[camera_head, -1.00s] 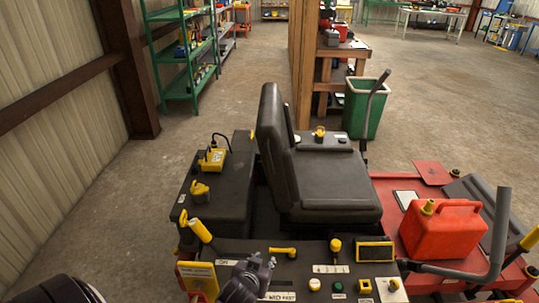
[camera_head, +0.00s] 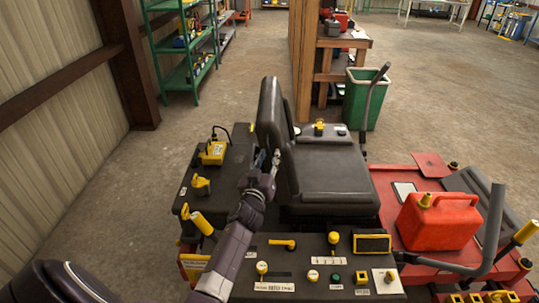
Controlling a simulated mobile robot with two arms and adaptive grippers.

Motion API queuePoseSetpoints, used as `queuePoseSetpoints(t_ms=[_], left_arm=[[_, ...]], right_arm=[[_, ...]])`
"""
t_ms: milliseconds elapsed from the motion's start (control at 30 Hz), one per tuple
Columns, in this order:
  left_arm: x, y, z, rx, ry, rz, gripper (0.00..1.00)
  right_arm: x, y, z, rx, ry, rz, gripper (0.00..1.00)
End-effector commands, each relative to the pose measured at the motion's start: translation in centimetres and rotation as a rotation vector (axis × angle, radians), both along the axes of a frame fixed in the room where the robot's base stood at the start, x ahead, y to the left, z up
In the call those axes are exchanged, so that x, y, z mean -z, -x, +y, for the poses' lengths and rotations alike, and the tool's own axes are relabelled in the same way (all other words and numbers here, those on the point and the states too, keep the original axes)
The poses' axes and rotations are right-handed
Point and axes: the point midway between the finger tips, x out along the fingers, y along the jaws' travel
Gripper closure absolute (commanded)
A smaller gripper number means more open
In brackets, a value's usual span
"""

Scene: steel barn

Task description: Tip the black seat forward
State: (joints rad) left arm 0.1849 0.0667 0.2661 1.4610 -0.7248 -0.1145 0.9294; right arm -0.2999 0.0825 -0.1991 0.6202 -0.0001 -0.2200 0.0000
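The black seat (camera_head: 330,172) is mounted on the red machine, with its cushion level and its tall backrest (camera_head: 271,115) upright on the left side of the cushion. My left gripper (camera_head: 266,160) is at the lower part of the backrest, on its near side. Its fingers look spread, with a gap between them. Whether they touch the backrest cannot be told. The gripper and wrist hide the lower near edge of the backrest. My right gripper is not in view.
A control panel (camera_head: 320,246) with knobs and a yellow-framed display lies in front of the seat. A red fuel can (camera_head: 438,220) and a bent grey lever (camera_head: 493,232) stand at the right. A green bin (camera_head: 355,101) stands behind. Open floor lies beyond.

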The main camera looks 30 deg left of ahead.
Motion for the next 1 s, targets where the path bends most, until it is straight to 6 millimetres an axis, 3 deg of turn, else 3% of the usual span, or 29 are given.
queuePoseSetpoints(t_ms=[400,667,1000], left_arm=[[0.03,-0.97,0.38,-0.001,0.0,0.001,0.73],[0.04,-0.95,0.37,-0.001,0.0,0.001,1.0],[0.05,-0.95,0.36,-0.001,0.0,0.001,1.0]], right_arm=[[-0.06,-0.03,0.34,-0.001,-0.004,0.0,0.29],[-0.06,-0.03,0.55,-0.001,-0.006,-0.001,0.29],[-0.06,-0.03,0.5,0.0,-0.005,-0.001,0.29]])
